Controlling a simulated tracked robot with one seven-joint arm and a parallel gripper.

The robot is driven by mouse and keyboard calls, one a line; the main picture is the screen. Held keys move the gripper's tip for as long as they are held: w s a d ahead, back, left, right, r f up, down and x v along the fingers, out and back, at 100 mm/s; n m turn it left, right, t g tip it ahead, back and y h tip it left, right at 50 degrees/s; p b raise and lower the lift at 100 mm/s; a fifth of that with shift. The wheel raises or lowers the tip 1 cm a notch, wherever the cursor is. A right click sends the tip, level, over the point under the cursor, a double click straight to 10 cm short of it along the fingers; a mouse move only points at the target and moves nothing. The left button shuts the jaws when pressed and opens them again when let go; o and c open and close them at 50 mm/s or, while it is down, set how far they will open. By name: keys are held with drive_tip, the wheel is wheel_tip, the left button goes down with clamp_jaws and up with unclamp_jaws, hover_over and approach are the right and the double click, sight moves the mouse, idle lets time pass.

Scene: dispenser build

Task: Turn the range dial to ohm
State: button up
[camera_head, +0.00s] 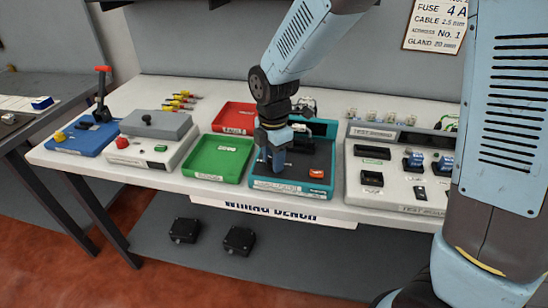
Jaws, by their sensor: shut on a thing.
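My gripper (275,157) points down inside the teal-edged station (284,187) at the middle of the bench. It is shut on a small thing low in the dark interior. The fingers hide most of that thing, so I cannot make out what it is. I cannot pick out the range dial or its ohm mark in this view, and the setting cannot be read. A small orange-red item (317,173) lies to the right of my gripper in the same station.
A green tray (221,158) and a red tray (236,118) stand left of the station. A grey test board (411,198) with dark and blue parts stands to the right. A grey box with a red button (122,142) and a blue lever tool (86,137) are farther left.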

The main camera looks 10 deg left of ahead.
drive_tip(key=m, duration=0.5)
drive_tip(key=shift+m, duration=0.3)
drive_tip(key=m, duration=0.6)
drive_tip(key=shift+a, duration=0.1)
idle(0.7)
drive_tip(key=o, duration=1)
drive_tip(key=shift+r, duration=0.1)
wheel_tip(320, 180, up, 14)
drive_tip(key=shift+f, duration=0.25)
